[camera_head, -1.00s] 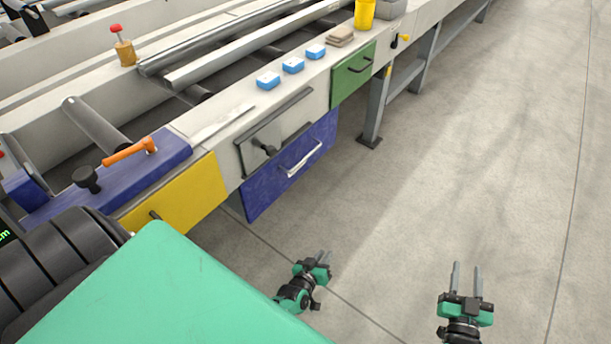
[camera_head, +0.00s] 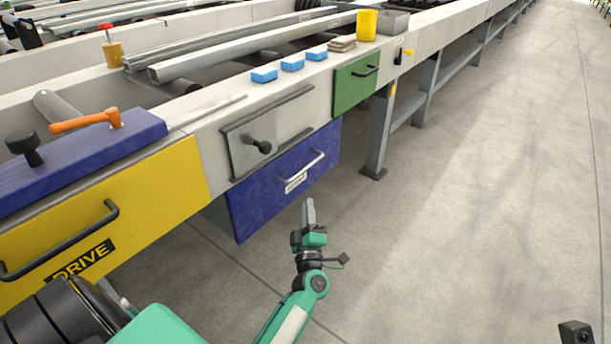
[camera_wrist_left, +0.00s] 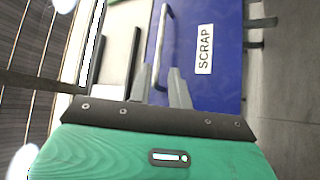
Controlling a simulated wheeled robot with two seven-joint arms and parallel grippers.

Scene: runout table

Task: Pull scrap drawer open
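The scrap drawer (camera_head: 262,205) is a blue panel below the table edge, with a pale bar handle (camera_head: 318,163) and a white label. It looks shut. In the left wrist view its blue front (camera_wrist_left: 223,85) carries the label SCRAP (camera_wrist_left: 204,49), and the handle (camera_wrist_left: 163,38) stands beside it. My left gripper (camera_head: 308,208) is in front of and below the drawer's right part in the head view. In the wrist view its two fingers (camera_wrist_left: 161,85) are apart, with the handle's near end seen between them. Nothing is held. My right gripper's fingers are not visible.
A yellow DRIVE drawer (camera_head: 150,205) is to the left and a green panel (camera_head: 354,86) to the right. A grey panel with a black knob (camera_head: 262,147) is above the scrap drawer. A table leg (camera_head: 378,140) stands right of it. The floor (camera_head: 460,210) is clear.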

